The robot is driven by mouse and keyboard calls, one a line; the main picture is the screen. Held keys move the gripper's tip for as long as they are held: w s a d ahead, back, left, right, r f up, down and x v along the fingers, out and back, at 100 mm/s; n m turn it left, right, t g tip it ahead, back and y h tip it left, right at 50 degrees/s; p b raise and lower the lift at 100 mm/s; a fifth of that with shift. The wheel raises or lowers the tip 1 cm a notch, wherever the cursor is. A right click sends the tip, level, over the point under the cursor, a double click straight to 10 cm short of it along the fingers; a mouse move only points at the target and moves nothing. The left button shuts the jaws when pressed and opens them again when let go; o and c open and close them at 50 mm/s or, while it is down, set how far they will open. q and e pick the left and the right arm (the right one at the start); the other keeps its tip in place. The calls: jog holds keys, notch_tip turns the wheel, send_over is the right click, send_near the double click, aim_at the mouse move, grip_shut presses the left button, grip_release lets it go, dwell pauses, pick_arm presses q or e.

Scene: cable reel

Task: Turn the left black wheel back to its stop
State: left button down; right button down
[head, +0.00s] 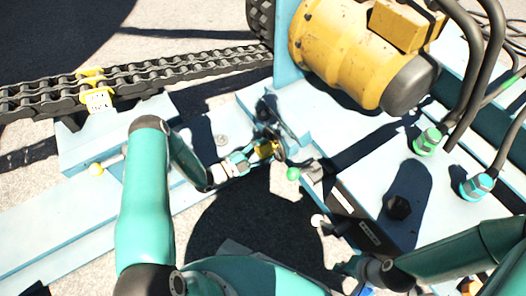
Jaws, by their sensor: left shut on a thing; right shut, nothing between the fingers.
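The left black wheel (281,152) is a small dark ring at the edge of the light-blue frame, near the middle of the head view. My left gripper (268,149) is at the wheel and shut on it. Its fingers and a yellow part there hide some of the wheel, so its turn angle cannot be read. My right gripper (345,266) is low in the view, right of centre. It is shut and empty, apart from the wheel, and partly hidden.
A green ball knob (293,174) and a white ball knob (318,220) stand close to the wheel. A yellow motor (345,45) is behind. A heavy chain (150,75) runs at the left. Hoses with green (428,139) and blue (477,187) fittings are at the right.

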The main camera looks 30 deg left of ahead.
pick_arm(q)
jog(key=shift+s+f, duration=0.25)
jog(key=shift+f, duration=0.05)
jog(key=shift+c, duration=1.9)
grip_release()
jog(key=shift+w+r, duration=0.1)
jog(key=shift+a, duration=0.1)
jog(key=v, duration=1.2)
